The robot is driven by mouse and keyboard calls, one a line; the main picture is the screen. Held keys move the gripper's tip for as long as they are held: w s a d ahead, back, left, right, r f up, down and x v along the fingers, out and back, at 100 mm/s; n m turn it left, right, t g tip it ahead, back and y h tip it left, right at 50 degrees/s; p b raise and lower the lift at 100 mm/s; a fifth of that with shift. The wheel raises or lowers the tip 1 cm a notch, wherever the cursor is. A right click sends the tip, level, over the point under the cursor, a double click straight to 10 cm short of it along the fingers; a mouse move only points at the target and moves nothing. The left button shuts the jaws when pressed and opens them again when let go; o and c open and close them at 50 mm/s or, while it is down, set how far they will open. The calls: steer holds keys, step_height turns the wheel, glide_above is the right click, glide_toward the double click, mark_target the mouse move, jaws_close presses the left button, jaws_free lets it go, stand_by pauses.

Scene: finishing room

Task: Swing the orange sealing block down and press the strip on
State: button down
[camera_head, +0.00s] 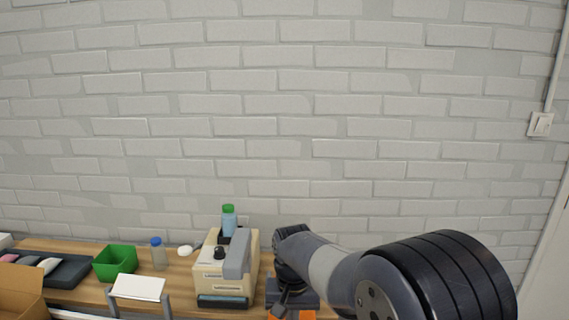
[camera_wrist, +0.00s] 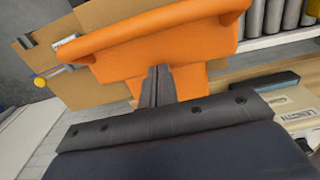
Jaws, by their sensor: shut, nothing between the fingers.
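The orange sealing block (camera_wrist: 200,45) fills the upper middle of the wrist view, with a long curved upper edge. In the head view only small orange patches (camera_head: 307,314) show at the bottom edge, mostly hidden by my arm. My gripper (camera_wrist: 158,72) is shut and empty, its dark fingers pointing at the orange block's lower middle. The fingertips overlap the block in the picture; I cannot tell whether they touch it. In the head view my gripper (camera_head: 282,303) is low, right of the beige machine. I cannot make out the strip.
The beige machine (camera_head: 212,272) with a grey lever stands close left of my gripper. Left of it are a blue-capped bottle (camera_head: 158,254), a green bin (camera_head: 98,266), a white card (camera_head: 138,287) and a cardboard box (camera_head: 18,290). A brick wall closes the back.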

steer(key=shift+f+b, duration=0.3)
steer(key=shift+f, duration=0.2)
steer(key=shift+r, duration=0.1)
stand_by(0.8)
steer(key=shift+r+p, duration=3.1)
steer(key=shift+r, duration=0.4)
steer(key=shift+f, duration=0.2)
step_height(320, 180, down, 7)
steer(key=b, duration=0.6)
steer(key=shift+r, duration=0.1)
steer(key=shift+r, duration=0.1)
